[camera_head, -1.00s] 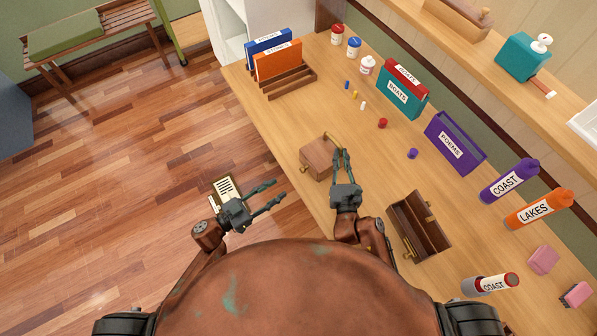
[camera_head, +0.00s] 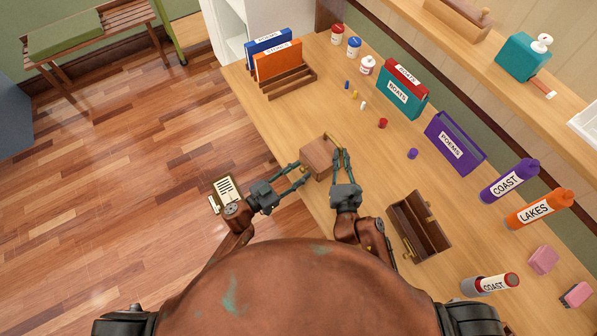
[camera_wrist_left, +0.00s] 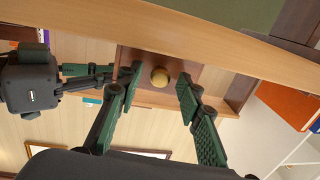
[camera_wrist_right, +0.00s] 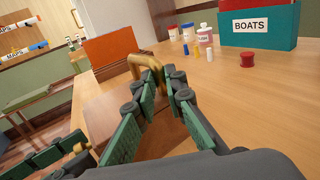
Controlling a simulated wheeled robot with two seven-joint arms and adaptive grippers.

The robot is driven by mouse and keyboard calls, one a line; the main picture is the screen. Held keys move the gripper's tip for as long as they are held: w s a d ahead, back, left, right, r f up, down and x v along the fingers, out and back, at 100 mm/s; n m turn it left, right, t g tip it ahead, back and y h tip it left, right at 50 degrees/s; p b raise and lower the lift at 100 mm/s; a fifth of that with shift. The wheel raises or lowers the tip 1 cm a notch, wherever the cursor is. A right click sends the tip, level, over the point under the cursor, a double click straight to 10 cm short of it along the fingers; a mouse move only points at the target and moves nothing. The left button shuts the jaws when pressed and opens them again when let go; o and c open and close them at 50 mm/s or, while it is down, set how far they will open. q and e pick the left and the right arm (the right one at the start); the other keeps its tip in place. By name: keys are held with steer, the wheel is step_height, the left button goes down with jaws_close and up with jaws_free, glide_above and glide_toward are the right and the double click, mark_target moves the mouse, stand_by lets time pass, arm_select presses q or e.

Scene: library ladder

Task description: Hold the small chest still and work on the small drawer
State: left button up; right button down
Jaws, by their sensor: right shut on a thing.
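The small brown wooden chest (camera_head: 318,155) sits at the counter's near edge. My right gripper (camera_head: 342,153) is shut on the chest's brass handle (camera_wrist_right: 148,62), seen in the right wrist view. In the left wrist view the small drawer's front (camera_wrist_left: 148,94) shows a round brass knob (camera_wrist_left: 160,76). My left gripper (camera_head: 302,171) is open, its fingers (camera_wrist_left: 158,82) on either side of the knob with gaps to it. I see no clear opening around the drawer; its fit in the chest is hard to tell.
An open dark wooden box (camera_head: 420,226) stands right of my right arm. An orange book (camera_head: 278,61) in a rack, small jars (camera_head: 354,46) and loose caps (camera_head: 383,123) lie farther back.

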arm_select(q)
steer(key=shift+c, duration=0.6)
jaws_close()
